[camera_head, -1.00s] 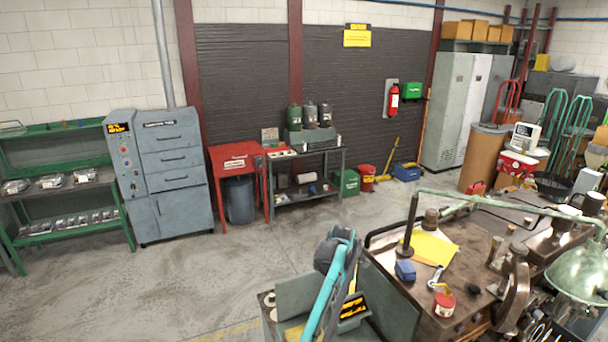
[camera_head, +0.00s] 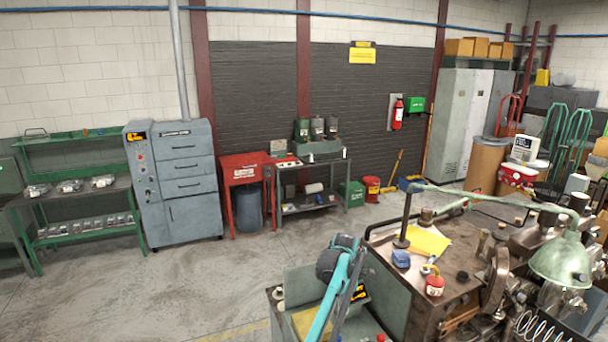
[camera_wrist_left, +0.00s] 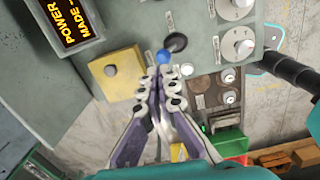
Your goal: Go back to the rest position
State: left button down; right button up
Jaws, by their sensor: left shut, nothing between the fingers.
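My left gripper (camera_wrist_left: 160,80) is shut and empty in the left wrist view. Its fingertips are in front of a grey control panel (camera_wrist_left: 130,22), close to a blue button (camera_wrist_left: 164,57) and a black knob (camera_wrist_left: 176,42). I cannot tell whether they touch. In the head view my teal arm (camera_head: 332,290) rises at the bottom centre beside the coiling machine; its gripper cannot be made out there. My right gripper is in neither view.
The machine bench (camera_head: 455,290) fills the lower right, with a green lamp (camera_head: 562,260) and a coiled spring (camera_head: 545,328). A grey oven cabinet (camera_head: 180,175) and a red table (camera_head: 240,168) stand behind. Open floor (camera_head: 180,285) lies left.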

pick_arm(q)
jog(key=s+a+r+m+t+b, duration=0.2)
jog(key=a+r+m+b, duration=0.35)
jog(key=a+b, duration=0.4)
jog(key=s+a+f+m+t+b, duration=0.1)
jog(key=s+a+m+t+b, duration=0.1)
jog(key=s+a+m+b, duration=0.65)
jog(key=s+a+f+m+t+b, duration=0.1)
jog(key=s+a+f+m+b, duration=0.2)
jog(key=s+f, duration=0.9)
jog(key=s+a+f+m+t+b, duration=0.2)
jog(key=s+a+f+m+b, duration=0.2)
jog(key=s+a+f+b, duration=0.5)
jog(key=s+f, duration=0.3)
jog(key=s, duration=0.4)
jog(key=shift+s+a+m, duration=0.15)
jog(key=shift+s+m, duration=0.15)
jog(key=shift+s, duration=0.05)
